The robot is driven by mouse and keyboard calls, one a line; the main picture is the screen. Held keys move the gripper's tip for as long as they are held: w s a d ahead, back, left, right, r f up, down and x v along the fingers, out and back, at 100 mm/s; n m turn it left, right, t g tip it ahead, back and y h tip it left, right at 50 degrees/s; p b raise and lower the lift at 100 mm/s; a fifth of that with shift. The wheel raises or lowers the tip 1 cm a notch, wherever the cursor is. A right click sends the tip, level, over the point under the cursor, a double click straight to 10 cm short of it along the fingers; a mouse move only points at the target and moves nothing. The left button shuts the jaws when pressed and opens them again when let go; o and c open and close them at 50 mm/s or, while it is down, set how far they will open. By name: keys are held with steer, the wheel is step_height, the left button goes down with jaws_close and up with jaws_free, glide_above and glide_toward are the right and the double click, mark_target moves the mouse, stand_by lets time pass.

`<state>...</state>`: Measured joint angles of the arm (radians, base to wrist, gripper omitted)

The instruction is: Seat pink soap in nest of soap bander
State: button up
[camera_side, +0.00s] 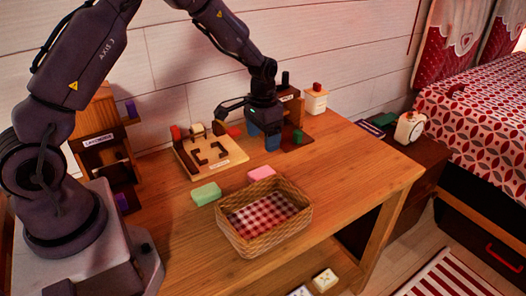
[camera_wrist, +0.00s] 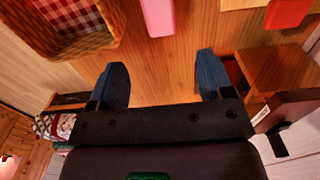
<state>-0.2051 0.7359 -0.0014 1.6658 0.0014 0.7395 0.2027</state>
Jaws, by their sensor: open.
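The pink soap (camera_side: 261,173) lies flat on the wooden table just behind the basket; part of it shows at the top edge of the wrist view (camera_wrist: 158,16). My gripper (camera_side: 262,138) is open and empty above the table, behind the soap and apart from it. Its two blue fingers stand wide apart in the wrist view (camera_wrist: 162,78), with bare wood between them. A light wooden board (camera_side: 225,156) with dark brackets around a recess and a small label stands left of my gripper.
A wicker basket (camera_side: 238,241) with checked cloth stands in front of the soap. A green soap (camera_side: 206,194) lies to its left. A dark-based fixture (camera_side: 298,143) with a label stands right of my gripper, near a white dispenser (camera_side: 316,100). The table's right side is clear.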

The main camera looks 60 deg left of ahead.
steer(key=s+d+r+t, duration=0.1)
steer(key=s+d+r, duration=0.15)
steer(key=r, duration=0.55)
steer(key=s+d+r+t, duration=0.15)
steer(key=s+r, duration=0.25)
steer(key=r, duration=0.4)
steer(key=s+d+r+t, duration=0.1)
steer(key=s+d+r, duration=0.1)
steer(key=s, duration=0.6)
steer(key=s+d+r+t, duration=0.2)
steer(key=s+r, duration=0.3)
steer(key=s, duration=0.3)
steer(key=shift+s+d, duration=0.35)
steer(key=shift+d, duration=0.1)
steer(key=o, duration=0.5)
steer(key=shift+s, duration=0.35)
